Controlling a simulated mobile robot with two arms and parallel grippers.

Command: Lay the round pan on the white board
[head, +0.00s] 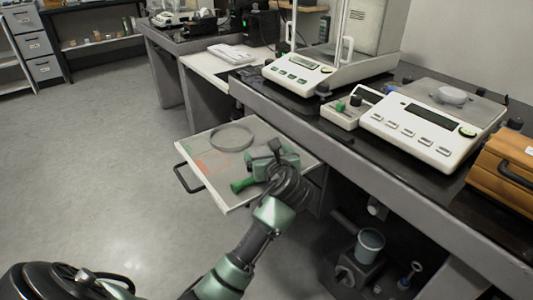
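The white board (216,186) is a flat pull-out surface with a dark handle, sticking out from under the bench in the middle of the head view. A thin, round, grey-rimmed pan (231,138) lies flat on its far part. My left gripper (253,167), green and black, is over the nearer right part of the board. Its fingers look spread, with nothing visible between them. It is apart from the pan, on the near side of it. Part of the board is hidden behind the gripper and wrist. My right gripper is out of view.
The dark bench right of the board carries white balances (432,122), a small control box (352,108) and an orange case (508,165). A grey cup (370,243) stands below. Open floor lies to the left.

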